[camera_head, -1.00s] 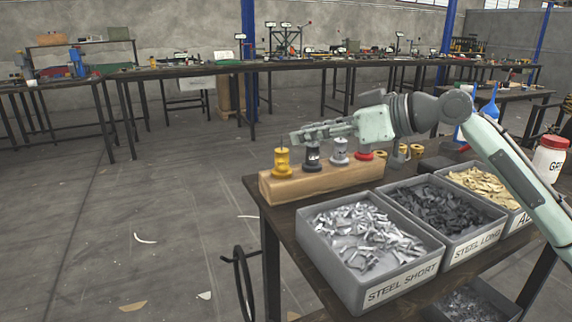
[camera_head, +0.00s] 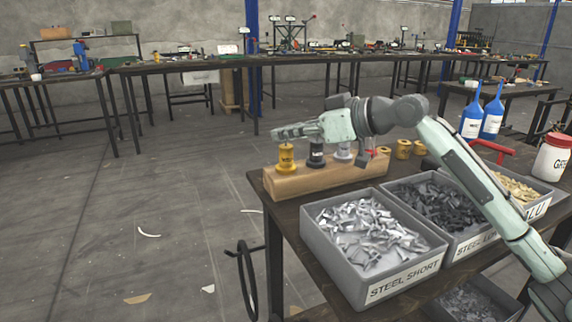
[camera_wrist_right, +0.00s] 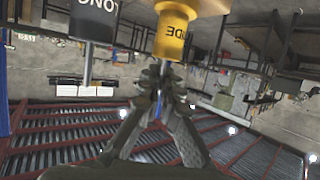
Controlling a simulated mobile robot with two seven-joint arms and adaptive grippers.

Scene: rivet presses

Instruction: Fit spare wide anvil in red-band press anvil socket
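A yellow anvil-like piece (camera_head: 286,160) stands upright at the left end of a wooden block (camera_head: 320,180). In the right wrist view, which is upside down, the yellow piece (camera_wrist_right: 175,38) has a label partly reading "IDE". My right gripper (camera_head: 277,133) is level, right at the top of the yellow piece. Its fingertips (camera_wrist_right: 161,72) are close together there; whether they grip the top is unclear. A dark piece (camera_head: 316,156), labelled "LONG" in the wrist view (camera_wrist_right: 95,15), and a silver piece (camera_head: 343,151) stand beside it. I cannot make out a red-band press. My left gripper is out of view.
Grey bins (camera_head: 400,284) of steel and other rivets fill the bench front. Small brass pieces (camera_head: 404,149), a red handle (camera_head: 493,149), blue bottles (camera_head: 472,119) and a red-lidded jar (camera_head: 553,156) stand behind. Open floor lies left of the bench.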

